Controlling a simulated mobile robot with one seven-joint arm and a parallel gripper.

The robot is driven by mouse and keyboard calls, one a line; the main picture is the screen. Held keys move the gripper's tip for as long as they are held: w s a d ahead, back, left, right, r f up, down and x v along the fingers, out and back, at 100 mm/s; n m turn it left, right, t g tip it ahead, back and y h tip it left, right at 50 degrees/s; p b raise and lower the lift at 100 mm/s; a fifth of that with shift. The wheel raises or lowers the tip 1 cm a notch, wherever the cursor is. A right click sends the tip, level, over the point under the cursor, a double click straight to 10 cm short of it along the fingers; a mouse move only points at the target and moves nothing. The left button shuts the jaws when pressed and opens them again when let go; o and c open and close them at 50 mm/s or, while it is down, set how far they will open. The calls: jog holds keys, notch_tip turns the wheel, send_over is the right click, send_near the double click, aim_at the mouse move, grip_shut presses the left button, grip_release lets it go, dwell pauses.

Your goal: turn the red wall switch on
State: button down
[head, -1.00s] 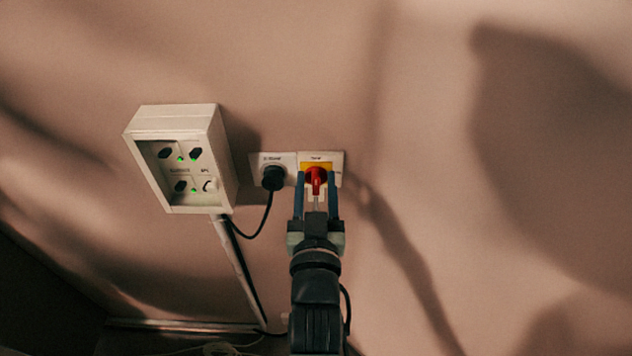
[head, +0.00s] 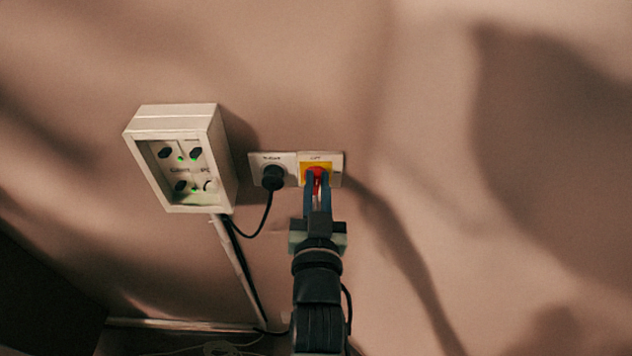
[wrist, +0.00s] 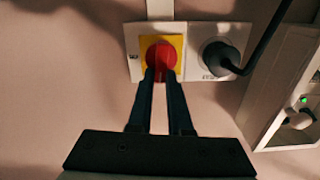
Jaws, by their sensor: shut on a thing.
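The red wall switch (head: 316,174) is a red rotary knob on a yellow square, set in a white wall plate (head: 336,162). The red knob also shows in the wrist view (wrist: 160,58), upper middle. My gripper (head: 317,178) reaches up to it from below, its two dark blue fingers closed in on the knob's handle from both sides. In the wrist view my gripper (wrist: 161,76) has its fingertips at the lower part of the knob. The fingertips hide part of the handle, so its exact angle is hard to tell.
A black plug (head: 273,178) with a cable sits in the socket plate just left of the switch. Further left, a white box (head: 174,112) with sockets and green lights stands out from the wall. The wall right of the switch is bare.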

jog(key=shift+d+f+m+p, duration=0.3)
jog(key=shift+m+p, duration=0.3)
jog(key=shift+m, duration=2.15)
jog(key=shift+d+f+m+p, duration=0.25)
jog(key=shift+m+p, duration=0.3)
jog(key=shift+m, duration=2.15)
jog(key=shift+d+f+m+p, duration=0.3)
jog(key=shift+m+p, duration=0.3)
jog(key=shift+m, duration=2.15)
jog(key=c, duration=0.8)
grip_release()
jog(key=shift+c, duration=0.2)
jog(key=shift+f, duration=0.1)
